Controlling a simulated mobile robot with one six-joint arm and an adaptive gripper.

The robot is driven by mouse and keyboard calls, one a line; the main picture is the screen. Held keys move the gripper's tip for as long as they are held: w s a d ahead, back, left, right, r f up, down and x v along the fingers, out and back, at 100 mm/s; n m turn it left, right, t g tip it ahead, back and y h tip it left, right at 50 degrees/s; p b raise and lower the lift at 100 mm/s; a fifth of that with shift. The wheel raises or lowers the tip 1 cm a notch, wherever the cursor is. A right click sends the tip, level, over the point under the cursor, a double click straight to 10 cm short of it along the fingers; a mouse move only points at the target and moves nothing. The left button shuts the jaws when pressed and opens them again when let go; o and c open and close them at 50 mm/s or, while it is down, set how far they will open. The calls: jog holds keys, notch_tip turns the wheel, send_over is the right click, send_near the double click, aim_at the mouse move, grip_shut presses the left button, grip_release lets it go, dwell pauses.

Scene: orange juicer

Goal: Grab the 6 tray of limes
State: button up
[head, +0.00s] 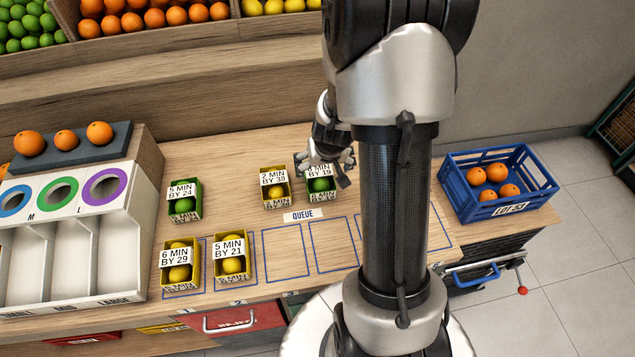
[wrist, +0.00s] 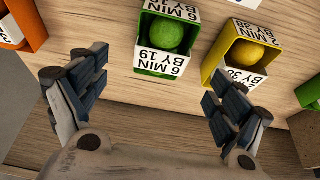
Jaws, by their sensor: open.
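A green tray (head: 311,194) labelled "BY 19", with a lime inside, stands at the back of the counter, its label partly hidden by my gripper in the head view. In the wrist view this tray (wrist: 163,62) reads "6 MIN BY 19" and stands upright just beyond my fingers. My gripper (head: 328,168) is over the tray's far side. In the wrist view my gripper (wrist: 155,82) is open and empty, fingers apart, with bare wood between them. Another green tray (head: 171,205) of limes, labelled "5 MIN BY 24", stands further left.
A yellow tray (head: 276,205) labelled "2 MIN BY 38" stands close beside the green one. Two yellow trays (head: 181,281) (head: 231,268) stand at the front left. An orange box (wrist: 30,20) is at the wrist view's edge. A blue crate (head: 470,207) of oranges stands right. Marked queue squares (head: 286,252) are bare.

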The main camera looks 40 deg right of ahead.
aim_at(320, 173)
jog(key=b+x, duration=0.1)
jog(key=x, duration=0.2)
jog(key=b+x, duration=0.1)
jog(key=x, duration=0.2)
jog(key=b+x, duration=0.2)
jog(key=x, duration=0.1)
jog(key=shift+w+f, duration=0.1)
jog(key=shift+w, duration=0.2)
jog(key=shift+f+b, duration=0.25)
jog(key=shift+b, duration=0.1)
jog(key=c, duration=1.2)
